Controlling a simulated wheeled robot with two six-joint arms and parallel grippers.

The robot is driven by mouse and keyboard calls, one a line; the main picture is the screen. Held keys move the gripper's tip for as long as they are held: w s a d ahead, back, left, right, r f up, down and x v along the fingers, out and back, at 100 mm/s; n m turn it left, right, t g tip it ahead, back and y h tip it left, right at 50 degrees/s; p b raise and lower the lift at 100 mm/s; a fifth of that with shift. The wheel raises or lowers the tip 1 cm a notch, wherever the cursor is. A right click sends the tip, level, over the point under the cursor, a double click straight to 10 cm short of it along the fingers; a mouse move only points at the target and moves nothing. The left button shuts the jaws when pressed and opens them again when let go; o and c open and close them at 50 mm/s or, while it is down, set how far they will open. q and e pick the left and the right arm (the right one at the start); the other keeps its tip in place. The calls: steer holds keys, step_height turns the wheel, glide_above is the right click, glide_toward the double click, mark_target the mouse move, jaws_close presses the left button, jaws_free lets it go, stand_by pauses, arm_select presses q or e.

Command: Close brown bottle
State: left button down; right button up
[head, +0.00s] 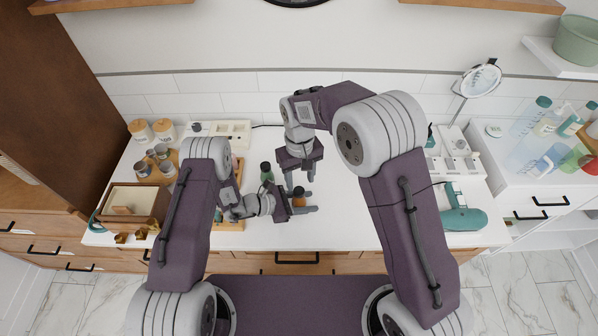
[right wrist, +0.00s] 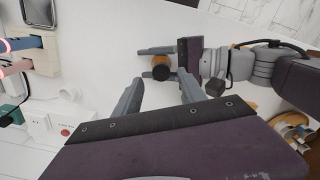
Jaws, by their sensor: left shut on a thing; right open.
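The brown bottle (head: 299,192) is between the fingers of my left gripper (head: 305,201), over the middle of the white counter. In the right wrist view the bottle (right wrist: 161,71) is seen from above, with a dark round top inside an amber-brown rim. I cannot tell whether that top is a cap or an open mouth. My left gripper also shows there (right wrist: 157,62), shut on the bottle. My right gripper (head: 299,184) points down just behind the bottle, fingers apart. In its own view its open fingers (right wrist: 160,92) are empty, with the bottle beyond their tips.
A wooden box (head: 133,203) and cups are at the counter's left. A teal hair dryer (head: 461,212) and a round mirror (head: 481,80) are at the right. The counter right of the grippers is clear.

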mark_target(299, 191)
steer(key=n, duration=0.1)
steer(key=r+n, duration=0.1)
steer(key=n, duration=0.1)
steer(key=shift+w+n, duration=0.1)
steer(key=shift+n, duration=0.2)
steer(key=shift+w+a+r, duration=0.15)
steer(key=shift+w+r, duration=0.05)
steer(key=shift+r, duration=0.4)
steer(key=shift+f, duration=4.05)
jaws_close()
